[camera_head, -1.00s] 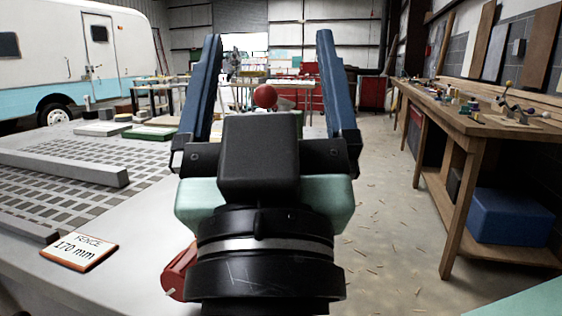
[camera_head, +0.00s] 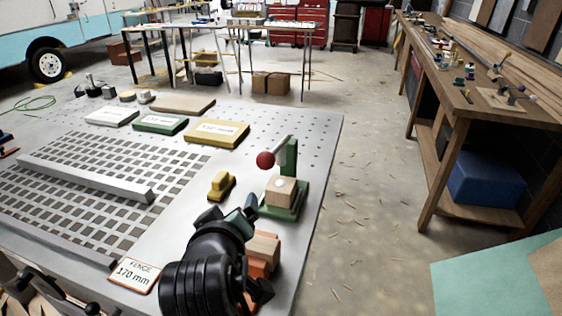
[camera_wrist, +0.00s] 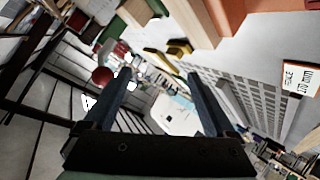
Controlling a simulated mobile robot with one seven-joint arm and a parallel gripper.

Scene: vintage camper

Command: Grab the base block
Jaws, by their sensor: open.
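Two pale wooden blocks are near me; I cannot tell which one is called the base block. One wooden block (camera_head: 263,247) sits on or against an orange piece (camera_head: 258,267) at the table's right edge, just right of my gripper. The other wooden block (camera_head: 280,189) rests on a green fixture (camera_head: 287,207) with an upright post and a red ball (camera_head: 265,160). My gripper (camera_head: 236,207) is open and empty above the table, partly hidden by my wrist. In the wrist view, its fingers (camera_wrist: 160,80) are spread, with wood (camera_wrist: 197,22) and orange surfaces above them, outside the jaws.
A yellow piece (camera_head: 221,186) lies left of the green fixture. A grey bar (camera_head: 85,178) crosses the slotted table. A "FENCE 170 mm" card (camera_head: 133,273) lies at the front edge. Green (camera_head: 160,124) and yellow (camera_head: 217,132) labelled slabs lie farther back.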

